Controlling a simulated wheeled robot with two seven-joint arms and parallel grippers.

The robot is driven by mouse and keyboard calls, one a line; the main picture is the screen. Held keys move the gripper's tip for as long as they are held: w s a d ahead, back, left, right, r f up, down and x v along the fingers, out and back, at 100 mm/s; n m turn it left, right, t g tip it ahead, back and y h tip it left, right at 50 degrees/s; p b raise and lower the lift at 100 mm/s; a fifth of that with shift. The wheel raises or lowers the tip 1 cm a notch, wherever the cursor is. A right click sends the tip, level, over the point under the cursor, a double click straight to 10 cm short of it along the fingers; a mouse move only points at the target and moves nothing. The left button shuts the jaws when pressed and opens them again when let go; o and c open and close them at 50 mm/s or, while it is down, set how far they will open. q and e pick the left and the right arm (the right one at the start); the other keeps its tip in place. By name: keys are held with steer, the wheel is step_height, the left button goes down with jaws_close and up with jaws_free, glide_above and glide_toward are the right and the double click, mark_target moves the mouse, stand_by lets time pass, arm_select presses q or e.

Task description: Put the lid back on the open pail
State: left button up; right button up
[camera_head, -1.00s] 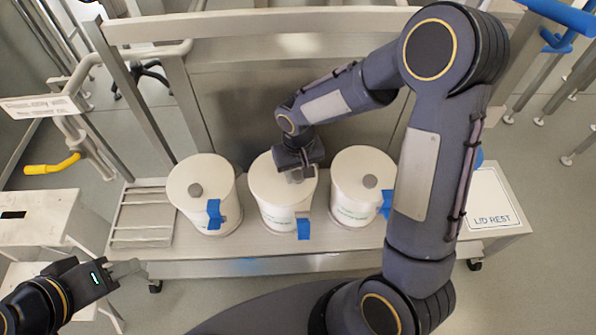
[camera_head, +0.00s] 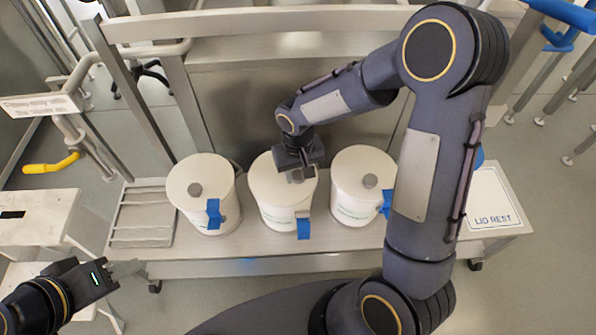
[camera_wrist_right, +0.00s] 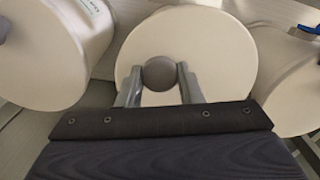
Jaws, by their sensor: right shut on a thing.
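Three white pails stand in a row on the metal bench: a left pail (camera_head: 207,214), a middle pail (camera_head: 280,216) and a right pail (camera_head: 352,210). Each has a white lid on top and a blue tag at its front. My right gripper (camera_head: 296,176) is over the middle pail, shut on the grey knob (camera_wrist_right: 159,73) of its lid (camera_wrist_right: 205,45). The lid appears to sit on the pail's rim; a small gap cannot be ruled out. My left gripper (camera_head: 128,268) is empty at the lower left, its fingers seen edge-on, apart from the pails.
A white plate marked LID REST (camera_head: 492,200) lies bare at the bench's right end. A slatted metal rack (camera_head: 143,218) is at the left end. A rail (camera_head: 270,24) runs behind the pails. White steps (camera_head: 35,222) stand at the left.

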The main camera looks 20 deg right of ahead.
stand_by(0.8)
steer(key=o, duration=1.6)
steer(key=shift+c, duration=0.2)
steer(key=shift+r+p, duration=2.7)
steer(key=shift+r, duration=0.85)
steer(key=shift+c, duration=0.4)
jaws_close()
